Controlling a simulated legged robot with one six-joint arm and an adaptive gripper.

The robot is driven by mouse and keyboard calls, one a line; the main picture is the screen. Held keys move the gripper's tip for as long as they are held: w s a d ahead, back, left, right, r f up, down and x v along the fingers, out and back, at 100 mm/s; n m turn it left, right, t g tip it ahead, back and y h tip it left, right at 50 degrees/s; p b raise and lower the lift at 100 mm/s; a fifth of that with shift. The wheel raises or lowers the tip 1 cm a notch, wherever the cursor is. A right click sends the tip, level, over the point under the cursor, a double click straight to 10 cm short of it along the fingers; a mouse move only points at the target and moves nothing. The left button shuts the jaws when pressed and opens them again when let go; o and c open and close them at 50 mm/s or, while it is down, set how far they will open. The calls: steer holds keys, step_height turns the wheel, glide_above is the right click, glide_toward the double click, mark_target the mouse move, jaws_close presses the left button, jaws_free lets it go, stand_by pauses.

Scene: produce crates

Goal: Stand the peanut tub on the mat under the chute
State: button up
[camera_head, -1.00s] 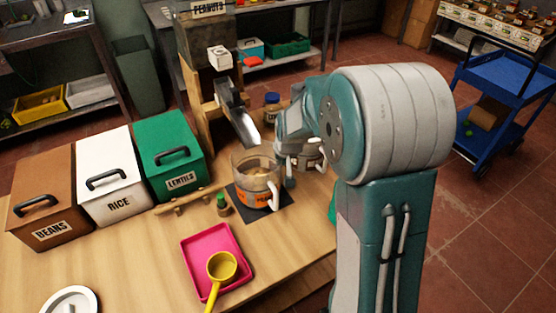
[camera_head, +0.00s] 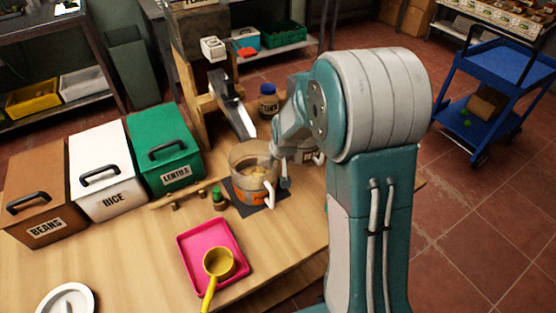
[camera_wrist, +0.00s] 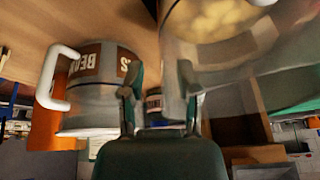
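The peanut tub (camera_head: 243,171) is a clear, upright tub with an orange label, a white handle and pale contents. It stands on the dark mat (camera_head: 281,191), below the metal chute (camera_head: 236,112). The tub (camera_wrist: 222,62) also fills the upper right of the wrist view. My gripper (camera_head: 283,176) is just right of the tub in the head view, partly hidden by my arm. In the wrist view its two fingers (camera_wrist: 157,82) are apart with nothing clearly held between them. The right finger overlaps the tub's edge; I cannot tell whether they touch.
A second tub labelled BEANS (camera_wrist: 92,85) stands close by the left finger, mostly behind my arm in the head view. A small green-capped bottle (camera_head: 218,200), pink tray (camera_head: 190,262) with yellow scoop (camera_head: 217,264) and labelled bins are left. A blue-lidded jar (camera_head: 268,103) stands behind.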

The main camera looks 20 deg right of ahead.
steer(key=v, duration=1.2)
steer(key=s+a+r+n, duration=0.1)
steer(key=s+r, duration=0.3)
steer(key=s, duration=0.7)
steer(key=s+a+r+n+t, duration=0.1)
steer(key=s+a+r, duration=0.2)
steer(key=s, duration=0.8)
step_height(320, 180, up, 2)
steer(key=shift+a+r, duration=0.15)
steer(key=shift+a, duration=0.1)
